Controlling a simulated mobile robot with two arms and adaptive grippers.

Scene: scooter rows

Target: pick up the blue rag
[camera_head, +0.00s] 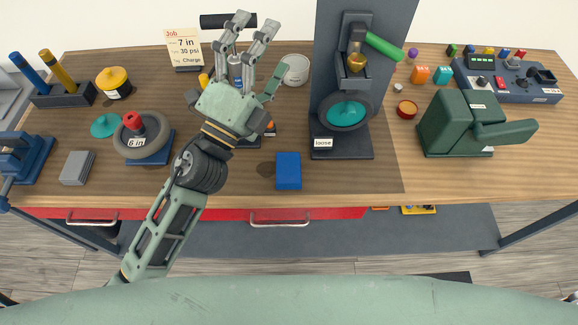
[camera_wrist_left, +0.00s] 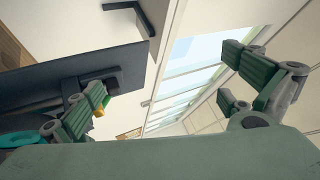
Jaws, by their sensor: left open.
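The blue rag (camera_head: 288,171) shows in the head view as a folded blue rectangle lying flat on the wooden bench top, near the front edge and left of the dark stand. My left gripper (camera_head: 255,32) is behind and to the left of it, raised over the bench, with its fingers pointing away toward the back wall. It is open and apart from the rag. In the left wrist view my left gripper (camera_wrist_left: 165,85) has its fingers spread wide with nothing between them, and the rag does not show there. My right gripper is not in view.
A dark stand (camera_head: 342,146) labelled "loose" rises right of the rag. A green vise-like tool (camera_head: 452,125) stands farther right. A wheel labelled "6 in" (camera_head: 143,134) and a grey block (camera_head: 77,168) lie at left. Bench top around the rag's front and left is mostly clear.

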